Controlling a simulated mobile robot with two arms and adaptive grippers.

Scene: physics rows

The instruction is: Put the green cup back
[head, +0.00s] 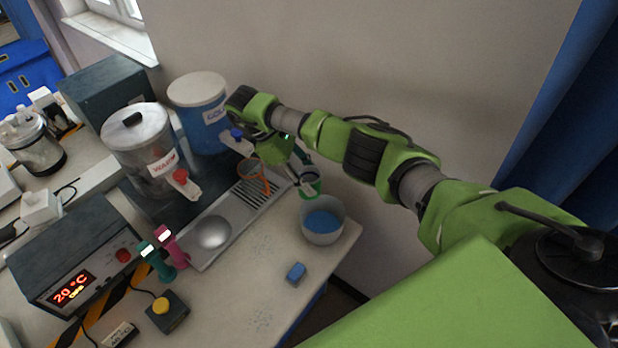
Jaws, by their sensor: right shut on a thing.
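The green cup (311,186) is at the far right end of the metal drain tray, just behind a grey bucket. My right gripper (301,181) reaches down from the back and is shut on the cup. The gripper hides part of the cup, and I cannot tell whether the cup touches a surface below. My left gripper is not in view.
An orange cup (254,186) stands on the drain tray (205,255), left of my gripper. Behind are a warm dispenser (135,140) and a blue cold dispenser (207,137). The bucket (322,238) holds something blue. A blue sponge (296,273) lies in front; the counter around it is clear.

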